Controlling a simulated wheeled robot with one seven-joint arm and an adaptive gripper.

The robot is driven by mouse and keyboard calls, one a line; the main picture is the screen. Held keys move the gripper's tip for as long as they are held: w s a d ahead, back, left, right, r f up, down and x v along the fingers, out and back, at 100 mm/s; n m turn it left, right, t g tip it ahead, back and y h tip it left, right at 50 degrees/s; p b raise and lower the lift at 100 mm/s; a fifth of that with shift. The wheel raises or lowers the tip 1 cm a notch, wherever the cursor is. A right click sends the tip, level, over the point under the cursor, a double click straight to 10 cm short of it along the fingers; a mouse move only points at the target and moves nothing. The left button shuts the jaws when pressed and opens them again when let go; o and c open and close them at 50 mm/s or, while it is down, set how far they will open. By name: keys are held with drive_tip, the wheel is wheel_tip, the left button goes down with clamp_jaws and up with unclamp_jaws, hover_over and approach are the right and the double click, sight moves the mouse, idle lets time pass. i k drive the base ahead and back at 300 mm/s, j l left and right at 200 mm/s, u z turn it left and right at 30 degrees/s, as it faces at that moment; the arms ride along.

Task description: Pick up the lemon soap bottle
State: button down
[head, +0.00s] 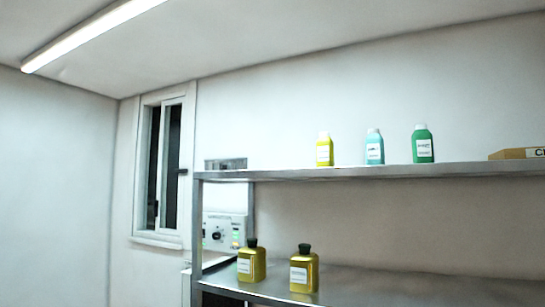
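A bright yellow bottle (324,150) with a pale cap and a white label stands upright on the upper metal shelf, in the head view. By its colour it looks like the lemon soap bottle, but the label is too small to read. A light blue bottle (374,148) and a green bottle (423,145), both with white labels and pale caps, stand upright to its right with gaps between them. My gripper is not in view.
Two darker golden bottles with black caps (251,264) (304,270) stand on the lower shelf (380,285). A cardboard box (518,154) lies at the right of the upper shelf (460,169). A control panel (222,232) and a window (163,165) are at left.

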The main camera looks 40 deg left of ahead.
sight(325, 144)
drive_tip(key=u, duration=1.45)
drive_tip(key=i, duration=0.15)
drive_tip(key=l+z, duration=0.05)
